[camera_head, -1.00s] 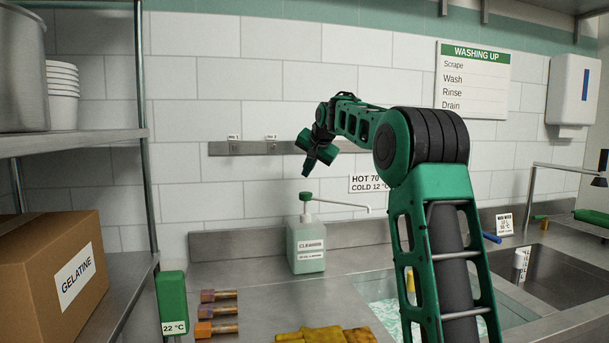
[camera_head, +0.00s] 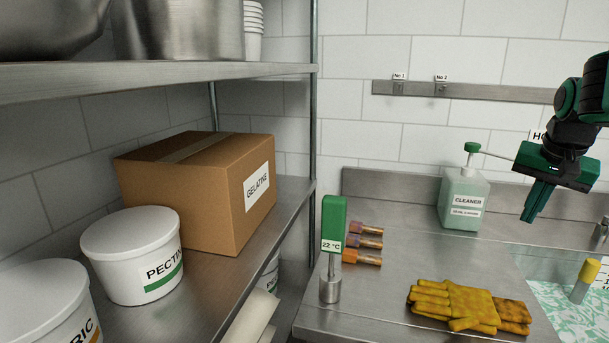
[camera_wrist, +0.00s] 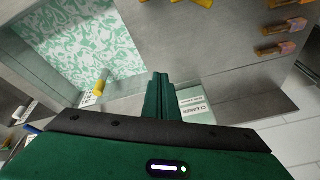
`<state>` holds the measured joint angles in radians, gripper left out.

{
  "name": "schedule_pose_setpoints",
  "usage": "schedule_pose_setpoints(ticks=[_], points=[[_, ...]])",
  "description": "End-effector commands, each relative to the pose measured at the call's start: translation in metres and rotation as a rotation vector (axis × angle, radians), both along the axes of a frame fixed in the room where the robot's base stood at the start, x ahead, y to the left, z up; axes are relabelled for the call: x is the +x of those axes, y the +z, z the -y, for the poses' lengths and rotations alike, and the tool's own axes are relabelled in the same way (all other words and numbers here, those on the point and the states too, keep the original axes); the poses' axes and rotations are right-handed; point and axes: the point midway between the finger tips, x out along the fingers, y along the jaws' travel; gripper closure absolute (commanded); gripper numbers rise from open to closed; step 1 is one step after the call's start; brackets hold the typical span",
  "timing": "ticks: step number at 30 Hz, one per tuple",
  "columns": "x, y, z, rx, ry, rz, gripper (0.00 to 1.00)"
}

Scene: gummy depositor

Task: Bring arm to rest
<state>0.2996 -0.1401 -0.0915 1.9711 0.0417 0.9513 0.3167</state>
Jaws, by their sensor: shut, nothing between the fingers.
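My gripper (camera_head: 533,216) is at the right of the head view, pointing down over the steel counter near the sink edge. Its two fingers are together with nothing between them. In the wrist view the shut fingers (camera_wrist: 159,82) point toward the counter. The cleaner bottle (camera_head: 464,197) stands upright on the counter to the left of my gripper; it also shows in part beside the fingers in the wrist view (camera_wrist: 193,104). Most of my arm is outside the head view.
Yellow gloves (camera_head: 462,303) lie on the counter. Several brushes (camera_head: 364,243) and a green 22 °C display (camera_head: 333,225) are left of them. A sink with patterned green-white contents (camera_head: 560,285) is at right. Shelves with a gelatine box (camera_head: 190,190) and pectin tub (camera_head: 130,255) fill the left.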

Motion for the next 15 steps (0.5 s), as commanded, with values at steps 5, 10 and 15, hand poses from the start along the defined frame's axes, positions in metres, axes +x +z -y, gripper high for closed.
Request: schedule_pose_setpoints(ticks=[5,10,15], points=[[-0.105,-0.052,-0.023,0.031,0.06,-0.132,1.0],[-0.193,-0.1,-0.048,0.075,0.122,-0.239,1.0],[-0.25,-0.133,-0.067,0.113,0.17,-0.307,1.0]])
